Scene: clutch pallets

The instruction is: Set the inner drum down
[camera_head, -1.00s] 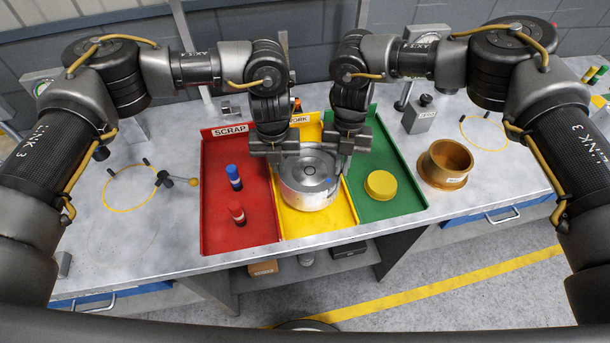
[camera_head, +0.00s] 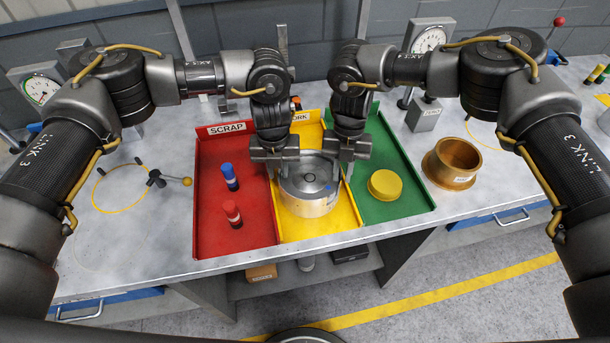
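The inner drum (camera_head: 308,200), a round silver metal drum with a ridged top and a small blue mark, is upright over the yellow middle tray (camera_head: 342,221). My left gripper (camera_head: 279,174) is at the drum's left rim, its fingers close together on the rim. My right gripper (camera_head: 346,174) is at the right rim in the same way. The fingertips are partly hidden. Whether the drum's underside touches the tray floor cannot be told from this angle.
The red SCRAP tray (camera_head: 210,212) on the left holds a blue-capped (camera_head: 229,176) and a red-capped (camera_head: 232,213) small cylinder. The green tray (camera_head: 410,205) on the right holds a yellow round lid (camera_head: 385,185). A bronze ring housing (camera_head: 452,164) stands farther right.

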